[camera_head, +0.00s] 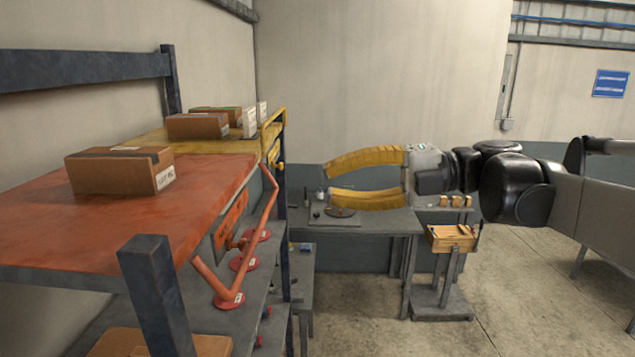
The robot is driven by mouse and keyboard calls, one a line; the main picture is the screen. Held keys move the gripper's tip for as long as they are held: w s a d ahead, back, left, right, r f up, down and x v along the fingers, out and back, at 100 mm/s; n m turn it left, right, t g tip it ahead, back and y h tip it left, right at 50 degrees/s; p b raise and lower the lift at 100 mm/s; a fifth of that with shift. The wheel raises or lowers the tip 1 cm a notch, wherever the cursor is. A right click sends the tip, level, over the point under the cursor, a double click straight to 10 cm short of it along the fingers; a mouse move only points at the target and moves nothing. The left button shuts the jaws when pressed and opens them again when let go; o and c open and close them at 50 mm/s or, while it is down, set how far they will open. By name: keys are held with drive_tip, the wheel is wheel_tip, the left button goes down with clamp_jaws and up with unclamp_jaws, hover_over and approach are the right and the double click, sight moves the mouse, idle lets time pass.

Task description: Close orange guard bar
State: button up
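The orange guard bar (268,208) is a bent tube on the right-hand front side of the shelf rack. It slants down from near the yellow end of the rack towards several round orange discs. An orange lower tube (210,278) slants down to the nearest disc (230,300). How these tubes join is hard to tell. My gripper (330,183) has two long yellow fingers pointing left, with their tips well apart. It is open and empty, to the right of the bar and apart from it in the picture.
Cardboard boxes stand on the orange shelf (60,220) and the yellow shelf (205,142). A dark blue post (155,290) rises in front. A grey workbench (375,222) and a stand with a wooden box (452,238) are beyond. Concrete floor is clear at right.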

drive_tip(key=shift+s+d, duration=0.2)
drive_tip(key=shift+d, duration=1.85)
drive_tip(key=d+r, duration=0.1)
drive_tip(key=d, duration=0.6)
drive_tip(key=shift+s+d, duration=0.2)
drive_tip(key=shift+s, duration=0.1)
